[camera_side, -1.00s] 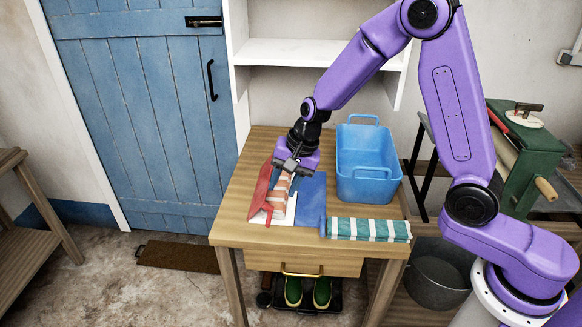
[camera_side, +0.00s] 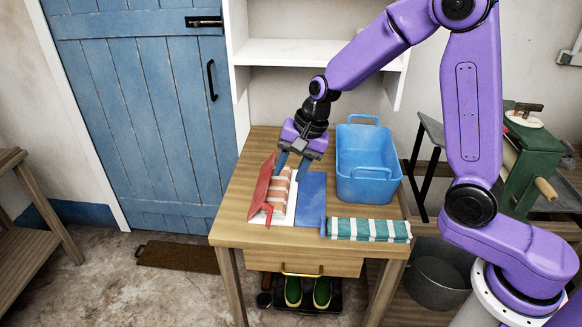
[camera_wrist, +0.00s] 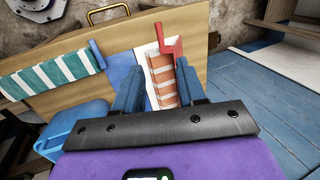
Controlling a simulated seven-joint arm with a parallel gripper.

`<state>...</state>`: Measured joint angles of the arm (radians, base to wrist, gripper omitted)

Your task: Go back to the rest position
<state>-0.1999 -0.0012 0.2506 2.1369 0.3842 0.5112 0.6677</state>
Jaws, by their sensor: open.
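My gripper (camera_side: 292,167) is open and empty, with its fingers pointing down above the back of the table. In the wrist view its two blue fingers (camera_wrist: 157,80) are spread apart, with the striped cloth seen beyond them. An orange-and-white striped cloth (camera_side: 280,190) lies on a white panel (camera_side: 291,205). A red panel (camera_side: 262,188) stands tilted at its left, and a blue panel (camera_side: 312,195) lies flat at its right. In the wrist view the red panel's handle (camera_wrist: 170,45) shows beside the orange cloth (camera_wrist: 162,80).
A blue basket (camera_side: 367,170) stands at the table's back right. A green-and-white striped cloth (camera_side: 370,229) lies at the front right of the wooden table (camera_side: 235,225). A white shelf (camera_side: 310,53) is on the wall behind the arm.

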